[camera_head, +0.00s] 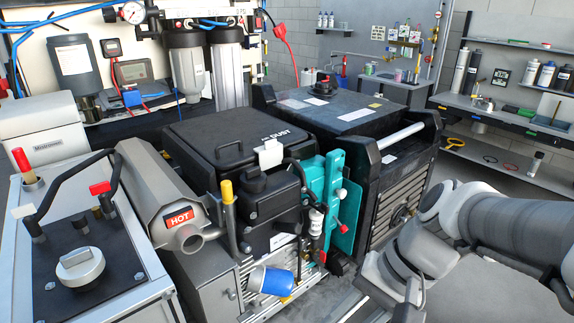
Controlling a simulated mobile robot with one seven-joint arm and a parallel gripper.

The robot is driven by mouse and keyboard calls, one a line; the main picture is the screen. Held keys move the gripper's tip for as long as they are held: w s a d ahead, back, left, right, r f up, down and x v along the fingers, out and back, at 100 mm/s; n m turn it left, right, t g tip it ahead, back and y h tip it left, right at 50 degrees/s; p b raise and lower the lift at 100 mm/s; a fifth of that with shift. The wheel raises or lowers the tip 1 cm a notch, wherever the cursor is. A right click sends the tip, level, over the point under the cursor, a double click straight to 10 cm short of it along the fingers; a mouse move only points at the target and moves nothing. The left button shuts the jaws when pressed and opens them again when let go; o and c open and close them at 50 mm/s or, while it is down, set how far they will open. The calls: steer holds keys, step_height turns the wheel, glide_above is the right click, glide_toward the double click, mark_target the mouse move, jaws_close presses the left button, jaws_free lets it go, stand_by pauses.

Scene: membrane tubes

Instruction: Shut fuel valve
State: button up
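No part is clearly marked as the fuel valve, so I cannot tell which one it is or whether it is open. A teal bracket (335,195) on the front of the middle black machine carries small fittings with red parts. A clear-and-white filter-like fitting (316,220) hangs beside it. A yellow-topped lever (227,192) stands upright left of these. A blue-and-white cylinder (270,281) sits low in front. My arm comes in from the right and bends down past the bottom edge, right of these parts. My gripper's fingers do not show.
A grey exhaust marked HOT (180,218) juts out left of the middle machine. A left unit has a white knob (80,268) and red-tipped handles. A second black machine (400,190) stands close on the right.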

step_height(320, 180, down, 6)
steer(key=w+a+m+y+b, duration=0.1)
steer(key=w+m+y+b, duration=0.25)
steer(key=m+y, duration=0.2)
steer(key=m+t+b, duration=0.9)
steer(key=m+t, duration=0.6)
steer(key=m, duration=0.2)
glide_toward(321, 255)
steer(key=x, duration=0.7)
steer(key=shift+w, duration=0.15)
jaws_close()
